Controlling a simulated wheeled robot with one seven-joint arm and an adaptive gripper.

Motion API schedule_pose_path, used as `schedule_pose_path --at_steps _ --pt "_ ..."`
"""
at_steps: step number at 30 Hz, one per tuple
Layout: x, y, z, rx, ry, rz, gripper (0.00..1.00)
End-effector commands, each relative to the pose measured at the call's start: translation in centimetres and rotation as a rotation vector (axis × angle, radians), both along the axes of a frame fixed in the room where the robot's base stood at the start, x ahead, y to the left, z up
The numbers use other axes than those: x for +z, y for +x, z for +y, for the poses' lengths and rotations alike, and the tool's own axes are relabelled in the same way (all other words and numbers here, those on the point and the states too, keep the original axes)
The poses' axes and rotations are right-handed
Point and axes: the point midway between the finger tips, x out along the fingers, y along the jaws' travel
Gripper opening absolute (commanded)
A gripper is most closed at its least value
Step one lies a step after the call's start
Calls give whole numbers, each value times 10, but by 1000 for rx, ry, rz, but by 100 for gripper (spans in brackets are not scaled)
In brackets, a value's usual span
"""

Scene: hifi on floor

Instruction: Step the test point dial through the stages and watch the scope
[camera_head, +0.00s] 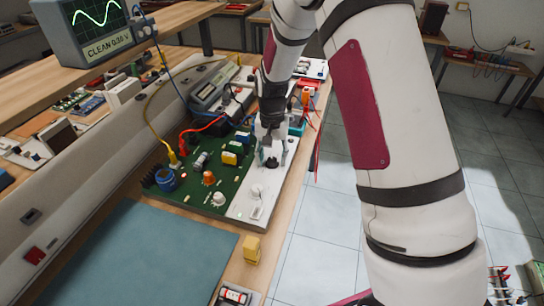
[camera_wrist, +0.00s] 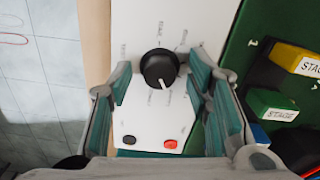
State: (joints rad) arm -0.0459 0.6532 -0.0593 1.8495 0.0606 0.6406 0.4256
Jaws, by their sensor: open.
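The test point dial (camera_wrist: 159,66) is a round black knob with a white pointer line on a white panel. In the wrist view the line points down and slightly right; the labels around it are too small to read. My gripper (camera_wrist: 161,72) is open, its two teal-padded fingers on either side of the dial with gaps showing. In the head view my gripper (camera_head: 272,148) points down over the dial (camera_head: 271,162) on the board's white strip. The scope (camera_head: 97,30) at upper left shows a green sine wave and "CLEAN", with a voltage near 0.3 V.
The green circuit board (camera_head: 190,197) carries capacitors, coloured blocks and leads. A white knob (camera_head: 256,191) stands nearer on the strip. A red socket (camera_wrist: 170,144) and a black socket (camera_wrist: 129,140) lie below the dial. A yellow block (camera_head: 252,249) stands beside the blue mat (camera_head: 150,255).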

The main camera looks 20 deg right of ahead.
Motion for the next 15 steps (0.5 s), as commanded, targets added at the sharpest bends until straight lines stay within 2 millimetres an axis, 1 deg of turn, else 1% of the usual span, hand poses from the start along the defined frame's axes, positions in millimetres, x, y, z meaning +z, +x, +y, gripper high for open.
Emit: schedule_pose_path --at_steps 2,5,8,15 --pt "2 0 0 0 0 -1 45" --pt "11 1 0 0 0 -4 45" --pt "27 1 0 0 -1 -5 45" --pt "76 1 0 0 0 -4 45"
